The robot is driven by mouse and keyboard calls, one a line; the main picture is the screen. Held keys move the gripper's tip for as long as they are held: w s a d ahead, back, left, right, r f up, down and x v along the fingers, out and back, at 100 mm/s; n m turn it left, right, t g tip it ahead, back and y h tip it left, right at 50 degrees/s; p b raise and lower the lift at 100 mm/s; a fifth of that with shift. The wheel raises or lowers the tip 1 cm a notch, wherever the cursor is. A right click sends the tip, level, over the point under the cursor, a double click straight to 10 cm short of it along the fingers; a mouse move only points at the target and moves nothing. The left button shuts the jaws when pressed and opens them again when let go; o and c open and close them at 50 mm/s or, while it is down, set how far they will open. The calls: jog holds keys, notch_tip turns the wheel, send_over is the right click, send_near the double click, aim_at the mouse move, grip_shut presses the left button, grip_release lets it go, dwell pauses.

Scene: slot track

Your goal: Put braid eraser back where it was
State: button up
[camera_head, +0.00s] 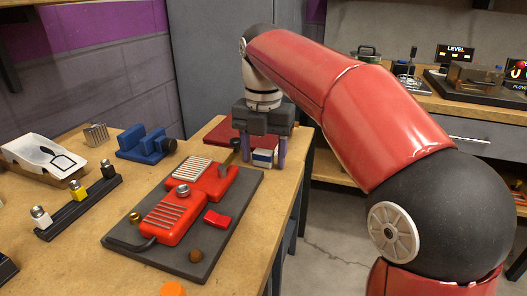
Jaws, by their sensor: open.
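A small white and blue block (263,155), which looks like the eraser, is at the far right corner of the wooden bench (291,185). My gripper (264,160) points down there with its two fingers apart, one on each side of the block. The gripper is open. I cannot tell whether either finger touches the block. The gripper body hides the space above the block, and a dark red flat thing (215,139) shows just left of the gripper.
A dark board (246,203) with red devices (170,216) and small knobs lies in front of the gripper. A blue vise-like tool (140,144), a black rack (78,208) with several capped pieces and a white tray (20,146) stand left. The bench's right edge drops to the floor.

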aim_at(262, 150)
jog(key=shift+r+b, duration=0.1)
jog(key=shift+b, duration=0.3)
jog(key=r, duration=0.2)
jog(key=r+p, duration=0.1)
jog(key=r, duration=0.3)
jog(key=shift+w+a+p, duration=0.15)
jog(key=shift+w+p, duration=0.1)
jog(key=shift+p, duration=0.05)
jog(key=shift+s+r, duration=0.1)
jog(key=shift+r, duration=0.8)
jog(key=s+d+m, duration=0.1)
jog(key=m, duration=0.1)
jog(key=s+d+f+m+t, duration=0.1)
jog(key=s+m, duration=0.1)
jog(key=m, duration=0.1)
jog(key=s+d+f+m, duration=0.1)
jog(key=m, duration=0.1)
jog(key=shift+s+d+m+t, duration=0.1)
jog(key=shift+s+m+t, duration=0.2)
jog(key=s+d+f+m+t, duration=0.2)
jog(key=s+d+f+m, duration=0.3)
jog(key=s+f+m, duration=0.3)
jog(key=s+d+f+m+t, duration=0.2)
jog(key=s+d+f+m, duration=0.3)
jog(key=m, duration=1.1)
jog(key=s+f, duration=0.3)
jog(key=f, duration=0.2)
jog(key=shift+d, duration=0.4)
